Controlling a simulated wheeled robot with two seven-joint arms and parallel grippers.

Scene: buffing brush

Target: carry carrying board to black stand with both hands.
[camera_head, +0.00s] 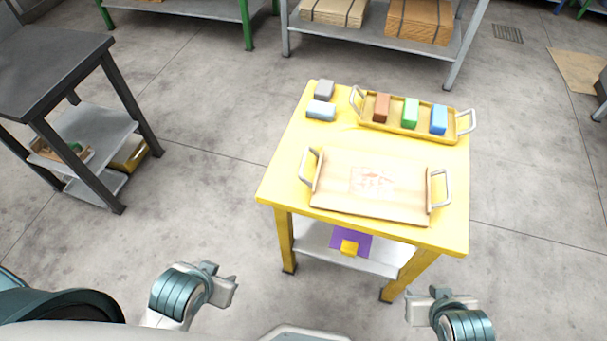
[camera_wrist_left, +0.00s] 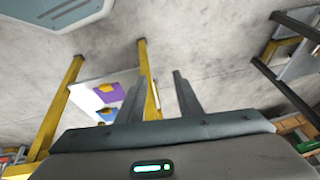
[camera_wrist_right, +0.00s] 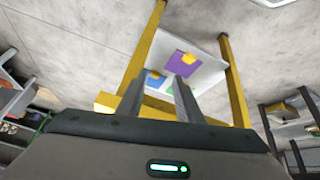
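The carrying board (camera_head: 371,186) is a pale wooden board with a reddish mark and a metal handle at each end. It lies flat on the yellow table (camera_head: 285,165). The black stand (camera_head: 45,75) is a dark table at the upper left, apart from the yellow table. My left gripper (camera_head: 225,285) is in front of the yellow table, low and left of the board, touching nothing. Its fingers are apart and empty in the left wrist view (camera_wrist_left: 160,75). My right gripper (camera_head: 428,297) is below the table's right front corner, with fingers apart and empty in the right wrist view (camera_wrist_right: 157,80).
Behind the board, a yellow tray (camera_head: 453,129) with handles holds brown, green and blue blocks. Shelving (camera_head: 375,38) stands behind. Open floor (camera_head: 205,170) lies between the yellow table and the black stand.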

